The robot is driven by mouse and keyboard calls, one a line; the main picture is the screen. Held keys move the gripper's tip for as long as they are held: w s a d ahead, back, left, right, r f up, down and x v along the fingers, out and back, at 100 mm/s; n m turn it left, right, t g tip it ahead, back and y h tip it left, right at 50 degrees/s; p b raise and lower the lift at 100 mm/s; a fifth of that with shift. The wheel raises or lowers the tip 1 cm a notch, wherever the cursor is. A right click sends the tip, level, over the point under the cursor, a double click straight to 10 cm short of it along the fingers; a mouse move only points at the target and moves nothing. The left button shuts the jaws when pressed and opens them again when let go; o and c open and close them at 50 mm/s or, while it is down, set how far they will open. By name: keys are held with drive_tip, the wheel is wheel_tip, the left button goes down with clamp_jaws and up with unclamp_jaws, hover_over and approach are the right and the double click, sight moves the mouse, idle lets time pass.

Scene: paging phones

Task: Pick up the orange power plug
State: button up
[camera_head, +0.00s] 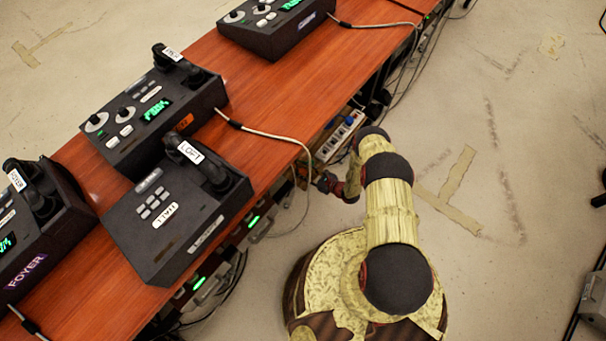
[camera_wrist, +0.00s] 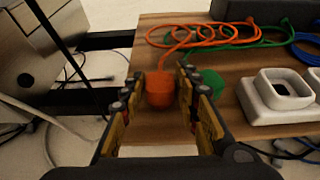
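The orange power plug (camera_wrist: 160,88) sits at the front edge of a wooden shelf (camera_wrist: 228,120) in the wrist view, with its orange cable (camera_wrist: 205,40) running back into loops. My gripper (camera_wrist: 160,84) is open, with one finger on each side of the plug. Narrow gaps seem to show between the fingers and the plug. In the head view my gripper (camera_head: 324,183) is small and dark beside the table edge, and the plug cannot be made out there.
A green plug (camera_wrist: 213,82) stands just right of the right finger, partly hidden by it. A white socket block (camera_wrist: 278,98) is further right, with a blue cable (camera_wrist: 306,48) behind. A metal box (camera_wrist: 32,50) is at left. Phone consoles (camera_head: 178,215) stand on the red-brown table (camera_head: 275,95).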

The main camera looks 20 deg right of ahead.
drive_tip(key=shift+c, duration=1.2)
drive_tip(key=c, duration=0.6)
drive_tip(key=shift+o, duration=0.2)
drive_tip(key=shift+r, duration=0.1)
